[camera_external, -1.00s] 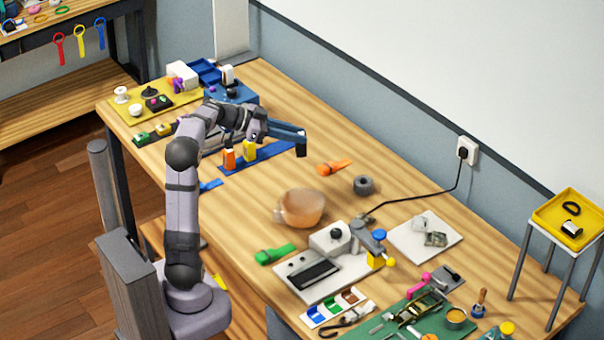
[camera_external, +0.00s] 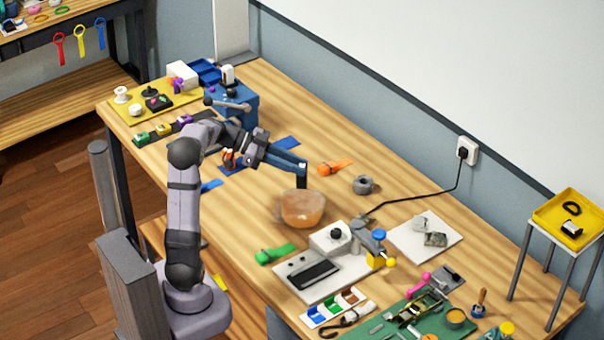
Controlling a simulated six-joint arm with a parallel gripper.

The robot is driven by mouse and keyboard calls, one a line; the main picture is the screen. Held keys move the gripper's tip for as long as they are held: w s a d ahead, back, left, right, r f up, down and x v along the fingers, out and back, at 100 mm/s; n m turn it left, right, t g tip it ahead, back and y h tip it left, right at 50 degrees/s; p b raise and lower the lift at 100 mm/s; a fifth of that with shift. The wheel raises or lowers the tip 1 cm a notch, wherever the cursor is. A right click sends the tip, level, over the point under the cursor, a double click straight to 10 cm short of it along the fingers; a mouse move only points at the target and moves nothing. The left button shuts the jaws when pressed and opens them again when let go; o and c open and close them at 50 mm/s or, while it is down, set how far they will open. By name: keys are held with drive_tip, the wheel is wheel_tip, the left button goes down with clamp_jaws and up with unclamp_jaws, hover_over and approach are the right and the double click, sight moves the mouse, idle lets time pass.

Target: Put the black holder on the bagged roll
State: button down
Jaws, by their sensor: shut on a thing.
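My gripper (camera_external: 303,165) is at the end of the dark blue-grey arm tip, above the middle of the table. It is shut on a small dark thing (camera_external: 302,182), which points down and looks like the black holder, though it is too small to be sure. Just below it is a rounded, see-through orange-tan bundle (camera_external: 304,210), which looks like the bagged roll. Its left side is blurred. The dark thing's lower end is close to the bundle's top; I cannot tell whether they touch.
An orange strap (camera_external: 334,168) and a grey ring (camera_external: 363,185) lie to the right. A green strap (camera_external: 276,254) and a white device (camera_external: 320,270) are in front. A blue box (camera_external: 231,108) stands behind. A black cable crosses the table to the wall socket.

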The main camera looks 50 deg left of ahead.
drive_tip(key=shift+f, duration=2.55)
drive_tip(key=shift+f, duration=0.1)
drive_tip(key=c, duration=1.5)
unclamp_jaws()
drive_tip(key=shift+s+a+r, duration=0.15)
drive_tip(key=shift+a+r, duration=0.05)
drive_tip(key=v, duration=1.1)
drive_tip(key=shift+s+a, duration=0.2)
drive_tip(key=shift+s, duration=0.05)
